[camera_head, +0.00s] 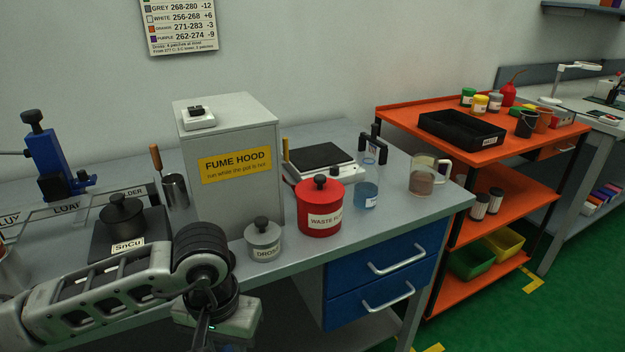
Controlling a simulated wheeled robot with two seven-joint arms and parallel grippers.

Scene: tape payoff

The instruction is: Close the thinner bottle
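A clear bottle with blue liquid (366,194) and a small white label stands near the right end of the grey bench; its label is too small to read, and I take it for the thinner bottle. A black two-pronged fitting (374,146) shows at its top; I cannot tell whether it closes the mouth. My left arm comes in from the lower left, and my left gripper (204,328) is low at the bottom edge, in front of the bench and well left of the bottle. Its fingers are mostly hidden. My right gripper is out of view.
A red waste flux pot (320,219) stands just left of the bottle, with a grey dross pot (263,246) further left. A clear mug with brownish contents (421,183) stands to its right. A flat black-topped device (318,158) and the fume hood (235,130) are behind.

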